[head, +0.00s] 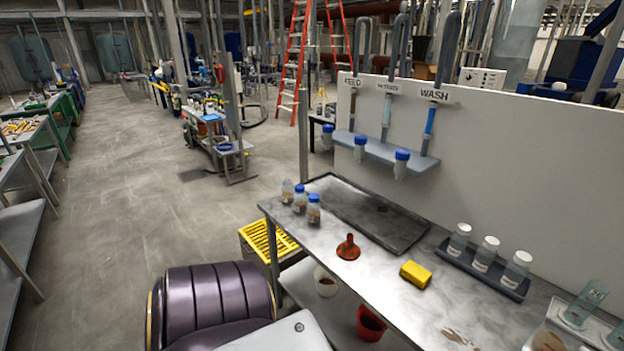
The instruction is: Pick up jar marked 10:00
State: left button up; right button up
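Three jars with pale caps stand upright in a dark rack (455,262) at the right of the metal table: a left one (459,241), a middle one (486,255) and a right one (515,271). Neither of my grippers is in view.
Clear glassware (584,303) stands far right.

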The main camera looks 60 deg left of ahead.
aim_at(287, 188)
jog(key=u, duration=2.25)
